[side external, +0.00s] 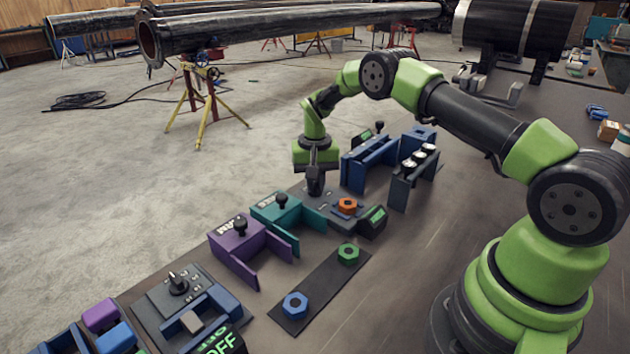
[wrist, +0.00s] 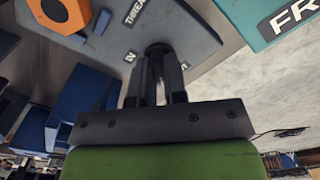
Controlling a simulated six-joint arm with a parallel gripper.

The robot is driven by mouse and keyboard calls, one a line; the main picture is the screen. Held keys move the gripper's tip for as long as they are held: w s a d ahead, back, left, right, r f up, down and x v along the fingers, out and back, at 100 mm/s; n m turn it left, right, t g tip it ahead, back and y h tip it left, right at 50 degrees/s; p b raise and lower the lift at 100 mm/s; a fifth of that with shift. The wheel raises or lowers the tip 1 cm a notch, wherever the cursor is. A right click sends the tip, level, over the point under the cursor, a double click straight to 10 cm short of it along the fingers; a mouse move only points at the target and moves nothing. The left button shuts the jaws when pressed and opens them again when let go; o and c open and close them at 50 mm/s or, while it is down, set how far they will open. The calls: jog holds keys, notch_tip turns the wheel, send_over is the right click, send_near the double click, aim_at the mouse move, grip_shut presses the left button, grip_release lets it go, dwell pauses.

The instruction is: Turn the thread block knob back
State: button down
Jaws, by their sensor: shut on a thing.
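The thread block (side external: 323,207) is a dark grey plate with an orange hex nut (side external: 347,205) on top. The wrist view shows its grey plate (wrist: 196,38) with a partly covered "THREAD" label. My gripper (side external: 315,188) points down at the far end of this block. In the wrist view, my gripper (wrist: 158,62) is shut on the dark round thread block knob (wrist: 157,47). The fingers hide most of the knob and part of the lettering beside it, so its turn angle cannot be told.
Teal (side external: 276,210) and purple (side external: 238,240) fixtures with black knobs stand to the left. Blue fixtures (side external: 369,160) stand close on the right. A dark strip (side external: 318,292) holds a green nut (side external: 348,252) and a blue nut (side external: 295,305). A small green-lit display (side external: 377,215) adjoins the block.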

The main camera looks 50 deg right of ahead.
aim_at(315, 184)
jog(key=c, duration=1.2)
grip_release()
jog(key=shift+o, duration=0.2)
notch_tip(315, 184, up, 10)
